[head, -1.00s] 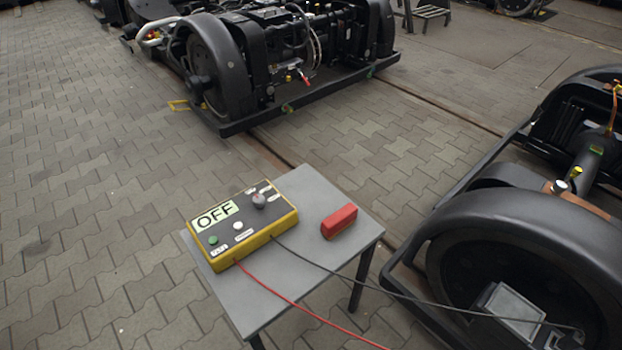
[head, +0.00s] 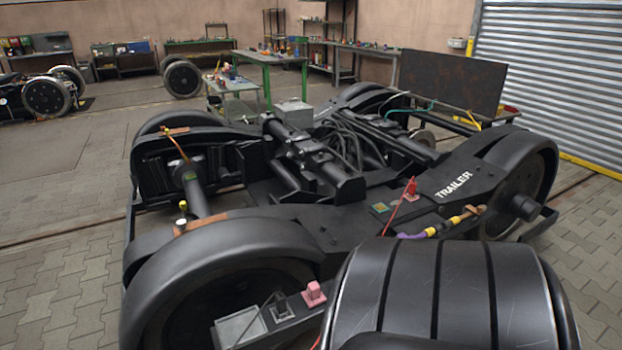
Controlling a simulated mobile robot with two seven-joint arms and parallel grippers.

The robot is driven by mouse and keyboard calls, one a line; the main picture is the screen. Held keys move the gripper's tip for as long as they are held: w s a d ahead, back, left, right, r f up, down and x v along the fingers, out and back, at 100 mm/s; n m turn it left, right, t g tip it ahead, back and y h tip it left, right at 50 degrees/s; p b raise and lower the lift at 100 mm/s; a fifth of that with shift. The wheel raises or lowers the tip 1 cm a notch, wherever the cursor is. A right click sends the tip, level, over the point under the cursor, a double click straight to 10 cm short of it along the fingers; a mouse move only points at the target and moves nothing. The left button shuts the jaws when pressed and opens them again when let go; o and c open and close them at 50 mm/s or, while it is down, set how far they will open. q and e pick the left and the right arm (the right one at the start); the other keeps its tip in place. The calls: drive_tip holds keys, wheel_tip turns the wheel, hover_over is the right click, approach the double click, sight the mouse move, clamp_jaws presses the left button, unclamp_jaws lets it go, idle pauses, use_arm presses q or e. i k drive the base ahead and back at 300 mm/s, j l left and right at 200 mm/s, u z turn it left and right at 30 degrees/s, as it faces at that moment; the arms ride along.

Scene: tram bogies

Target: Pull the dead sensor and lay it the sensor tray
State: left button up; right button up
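The trailer bogie (head: 385,215) fills the middle of the head view, marked TRAILER. On its near side, a grey, shallow, open box (head: 240,327), possibly the sensor tray, sits low by the near wheel. Beside it are a small black block (head: 283,307) with a dark cable and a pink-red block (head: 313,294). I cannot tell which part is the dead sensor. A red clip-like piece (head: 410,190) with a red lead stands on the frame near a green-and-yellow square (head: 381,208). A yellow-and-purple connector (head: 440,227) lies nearby. Neither gripper is in view.
A large dark banded rounded shape (head: 450,300) blocks the lower right and hides part of the bogie. Green benches (head: 268,58) and a trolley stand behind. A shutter (head: 555,80) is at the right. Paved floor is clear at the left.

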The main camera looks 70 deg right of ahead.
sight(314, 290)
drive_tip(key=z, duration=2.25)
